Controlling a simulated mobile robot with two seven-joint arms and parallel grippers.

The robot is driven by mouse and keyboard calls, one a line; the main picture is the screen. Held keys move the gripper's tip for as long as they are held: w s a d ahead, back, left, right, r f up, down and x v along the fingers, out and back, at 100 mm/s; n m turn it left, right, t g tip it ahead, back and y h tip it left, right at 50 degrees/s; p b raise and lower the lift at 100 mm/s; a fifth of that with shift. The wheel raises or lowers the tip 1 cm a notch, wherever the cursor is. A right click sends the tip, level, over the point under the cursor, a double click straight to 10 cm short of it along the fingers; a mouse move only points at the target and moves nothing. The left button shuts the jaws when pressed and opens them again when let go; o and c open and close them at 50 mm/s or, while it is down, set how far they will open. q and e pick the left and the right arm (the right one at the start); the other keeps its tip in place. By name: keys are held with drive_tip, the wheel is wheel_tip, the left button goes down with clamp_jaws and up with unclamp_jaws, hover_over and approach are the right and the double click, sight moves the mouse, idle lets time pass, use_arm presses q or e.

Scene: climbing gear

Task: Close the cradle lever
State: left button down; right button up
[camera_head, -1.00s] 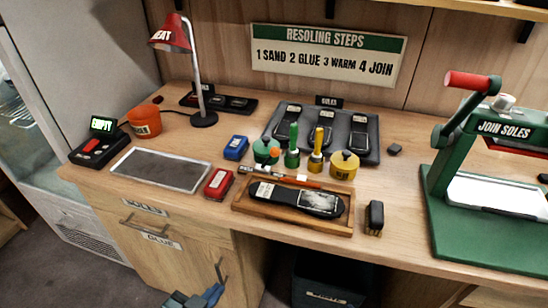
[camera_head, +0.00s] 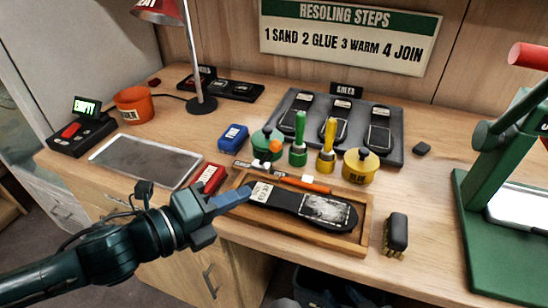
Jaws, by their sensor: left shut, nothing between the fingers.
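The wooden cradle (camera_head: 362,232) is a shallow tray on the bench, in the middle of the head view. A black sole (camera_head: 290,203) with a pale label and a worn grey patch lies in it. A lever with an orange-red grip (camera_head: 305,184) lies along the cradle's back edge, with its pale metal part toward the left. My left gripper (camera_head: 240,196) is shut and empty, at the cradle's left end, just left of the sole's label. I cannot tell whether it touches the cradle. It hides part of the cradle's left corner. My right gripper is out of view.
A red block (camera_head: 208,179) and a blue block (camera_head: 233,138) stand left of the cradle. Green and yellow pots with brushes (camera_head: 361,165) stand close behind it. A black brush (camera_head: 396,233) is to its right. A green press (camera_head: 500,185) stands far right.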

sight(269, 154)
drive_tip(key=shift+s+a+f, duration=0.1)
drive_tip(key=shift+s, duration=0.1)
use_arm(q)
drive_tip(key=p+x, duration=0.1)
drive_tip(key=x, duration=0.9)
drive_tip(key=shift+w+d+r, duration=0.1)
drive_tip(key=shift+w, duration=0.1)
drive_tip(key=shift+w+a+r, duration=0.15)
drive_tip(key=shift+w+a, duration=0.2)
drive_tip(key=shift+w, duration=0.2)
drive_tip(key=shift+w+a+r, duration=0.2)
drive_tip(key=shift+w+a, duration=0.2)
drive_tip(key=shift+w, duration=0.1)
drive_tip(key=shift+w+a+p, duration=0.2)
drive_tip(key=shift+w+p, duration=0.1)
drive_tip(key=shift+w, duration=0.15)
use_arm(e)
drive_tip(key=shift+r, duration=0.25)
use_arm(q)
drive_tip(key=shift+r, duration=0.1)
